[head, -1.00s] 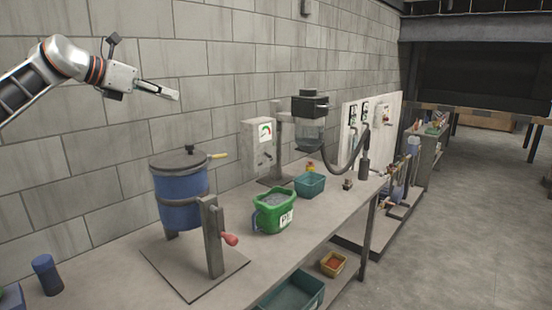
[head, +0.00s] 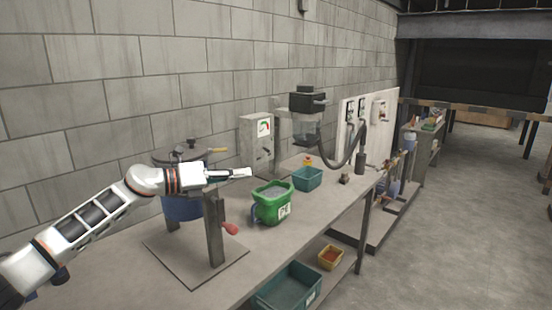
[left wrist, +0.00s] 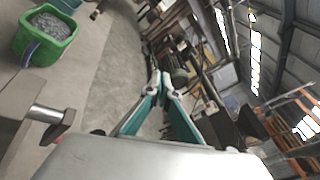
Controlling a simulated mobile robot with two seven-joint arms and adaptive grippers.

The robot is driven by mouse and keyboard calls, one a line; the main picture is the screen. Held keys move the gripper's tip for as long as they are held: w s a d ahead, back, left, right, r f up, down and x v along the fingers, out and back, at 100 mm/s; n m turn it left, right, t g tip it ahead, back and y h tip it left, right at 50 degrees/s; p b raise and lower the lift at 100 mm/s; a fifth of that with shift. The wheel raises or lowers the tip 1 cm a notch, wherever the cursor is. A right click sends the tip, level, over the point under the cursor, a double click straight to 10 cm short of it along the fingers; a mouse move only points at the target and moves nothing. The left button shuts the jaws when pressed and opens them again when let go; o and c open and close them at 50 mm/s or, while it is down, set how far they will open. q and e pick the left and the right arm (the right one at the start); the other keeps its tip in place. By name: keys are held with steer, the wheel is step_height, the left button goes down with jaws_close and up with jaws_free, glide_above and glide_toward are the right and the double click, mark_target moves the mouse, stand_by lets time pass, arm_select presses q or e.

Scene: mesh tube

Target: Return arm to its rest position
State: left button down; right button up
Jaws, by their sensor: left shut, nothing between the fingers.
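My left arm comes in from the left in the head view, in front of the blue drum (head: 184,207) on its stand. My left gripper (head: 248,173) is shut and empty, pointing right, and appears a little above and left of the green bucket. In the left wrist view the gripper's fingertips (left wrist: 159,78) are together with nothing between them. The green bucket (head: 270,211), filled with grey material, stands on the workbench (head: 190,290); it also shows in the left wrist view (left wrist: 45,50). My right gripper is in neither view.
A teal bin (head: 308,180) stands behind the green bucket. A black-topped machine (head: 307,101) with a hose and a grey gauge box (head: 257,140) stand farther back. A red-knobbed crank (head: 230,228) is on the drum stand. Floor at right is clear.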

arm_select(q)
steer(key=s+d+f+n+t+h, duration=0.1)
steer(key=s+d+f+n, duration=0.1)
steer(key=s+f+n, duration=0.3)
steer(key=s+d+f+n+t+h, duration=0.1)
steer(key=d+f+n, duration=0.2)
steer(key=f, duration=0.4)
steer(key=s+a+f+n+t+y, duration=0.2)
steer(key=s+f+n+t+y, duration=0.15)
steer(key=f+n, duration=0.35)
steer(key=s+a+f+n+t+y, duration=0.2)
steer(key=s+f+n, duration=0.3)
steer(key=f+n, duration=0.15)
steer(key=s+a+f+n+g+y, duration=0.1)
steer(key=s+a+f+n+y, duration=0.2)
steer(key=s+f, duration=0.5)
steer(key=s+a+f+n+g+y, duration=0.2)
steer(key=s+a+f+n, duration=0.4)
steer(key=s+f, duration=0.3)
steer(key=s+a+f+n+g+y, duration=0.2)
steer(key=s+a+f+n+y, duration=0.2)
steer(key=s, duration=0.8)
step_height(320, 180, down, 4)
steer(key=shift+a+f+n, duration=0.25)
steer(key=shift+a+n, duration=0.05)
steer(key=shift+n, duration=0.65)
